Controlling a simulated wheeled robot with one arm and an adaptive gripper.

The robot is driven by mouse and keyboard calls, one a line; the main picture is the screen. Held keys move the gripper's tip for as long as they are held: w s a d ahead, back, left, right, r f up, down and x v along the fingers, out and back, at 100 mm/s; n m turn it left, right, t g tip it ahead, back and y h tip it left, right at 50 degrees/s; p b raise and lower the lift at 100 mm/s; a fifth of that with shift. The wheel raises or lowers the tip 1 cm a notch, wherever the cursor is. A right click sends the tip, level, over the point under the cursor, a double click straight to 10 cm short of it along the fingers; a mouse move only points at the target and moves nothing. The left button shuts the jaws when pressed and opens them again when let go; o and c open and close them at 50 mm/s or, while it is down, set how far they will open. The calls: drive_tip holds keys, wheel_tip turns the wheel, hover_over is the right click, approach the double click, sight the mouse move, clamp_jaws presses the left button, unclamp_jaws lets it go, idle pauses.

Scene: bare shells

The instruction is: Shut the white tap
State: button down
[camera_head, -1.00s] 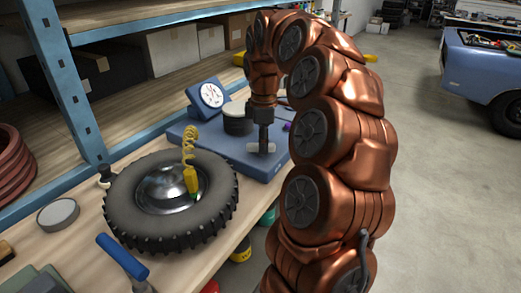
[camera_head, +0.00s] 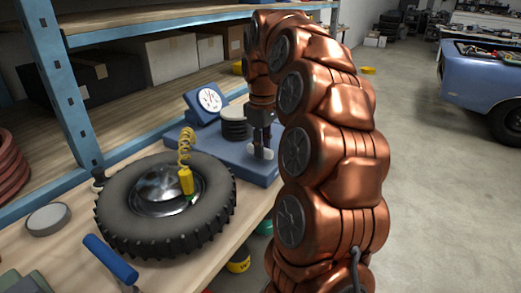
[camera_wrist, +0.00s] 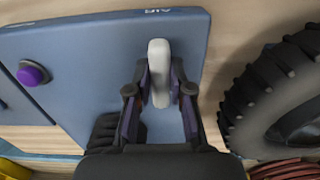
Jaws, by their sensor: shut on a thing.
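The white tap (camera_wrist: 158,72) is a pale rounded lever handle on a blue board (camera_wrist: 80,55) lettered "AIR". In the wrist view the lever points along the picture's height, toward the lettering. My gripper (camera_wrist: 159,90) has one finger on each side of it and is shut on it. In the head view my gripper (camera_head: 260,148) comes down from above onto the board (camera_head: 215,160), and the small white tap (camera_head: 266,154) shows at its fingertips. The tap's base is hidden.
A tyre on its rim (camera_head: 125,225) lies left of the board, with a yellow coiled hose (camera_head: 185,150) over it. A gauge (camera_head: 210,100) and dark round stack (camera_head: 236,124) stand behind. A purple knob (camera_wrist: 33,73) shows in the wrist view. A blue-handled tool (camera_head: 110,259) lies in front.

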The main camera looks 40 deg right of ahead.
idle(0.3)
drive_tip(key=c, duration=1)
unclamp_jaws()
drive_tip(key=shift+c, duration=0.2)
drive_tip(key=shift+r, duration=0.15)
drive_tip(key=shift+r, duration=0.25)
wheel_tip(320, 180, up, 5)
drive_tip(key=shift+r, duration=0.85)
